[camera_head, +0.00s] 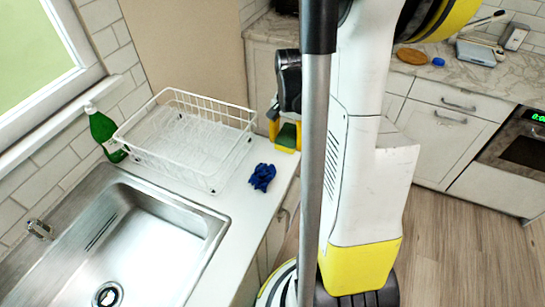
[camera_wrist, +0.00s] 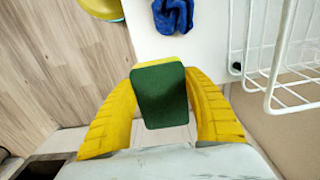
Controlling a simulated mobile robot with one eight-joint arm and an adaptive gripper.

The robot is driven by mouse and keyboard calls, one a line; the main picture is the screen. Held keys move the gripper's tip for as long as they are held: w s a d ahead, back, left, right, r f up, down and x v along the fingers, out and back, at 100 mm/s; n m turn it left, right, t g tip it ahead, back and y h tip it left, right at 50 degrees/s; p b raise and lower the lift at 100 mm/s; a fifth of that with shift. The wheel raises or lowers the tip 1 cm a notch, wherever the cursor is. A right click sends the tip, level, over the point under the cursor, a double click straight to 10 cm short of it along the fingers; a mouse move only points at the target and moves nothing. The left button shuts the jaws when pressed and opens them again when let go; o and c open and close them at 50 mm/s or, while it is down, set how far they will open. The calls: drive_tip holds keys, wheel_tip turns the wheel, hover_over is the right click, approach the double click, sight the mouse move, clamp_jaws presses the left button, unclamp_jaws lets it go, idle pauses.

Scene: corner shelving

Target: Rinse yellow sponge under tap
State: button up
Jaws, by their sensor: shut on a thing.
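The yellow sponge with a dark green scouring face (camera_wrist: 160,95) is held between the two yellow fingers of my gripper (camera_wrist: 163,110) in the wrist view. In the head view my gripper (camera_head: 286,128) and the sponge (camera_head: 288,136) are at the counter's right edge, beyond the blue cloth and partly hidden by my arm. The steel sink (camera_head: 130,235) is at the lower left, apart from the gripper. A metal fitting, perhaps part of the tap (camera_head: 40,229), sits on the sink's left rim; no spout shows.
A white wire dish rack (camera_head: 190,140) stands behind the sink, with a green bottle (camera_head: 104,132) to its left. A crumpled blue cloth (camera_head: 262,177) lies on the counter between rack and gripper. The sink basin is empty, with a drain (camera_head: 107,295).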

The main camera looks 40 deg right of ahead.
sight(276, 159)
drive_tip(key=w+a+f, duration=0.2)
drive_tip(key=shift+a+f+b, duration=0.1)
drive_tip(key=shift+a+b, duration=0.25)
drive_tip(key=shift+f+b, duration=0.8)
drive_tip(key=shift+f, duration=1.15)
drive_tip(key=shift+f, duration=0.15)
drive_tip(key=o, duration=1.2)
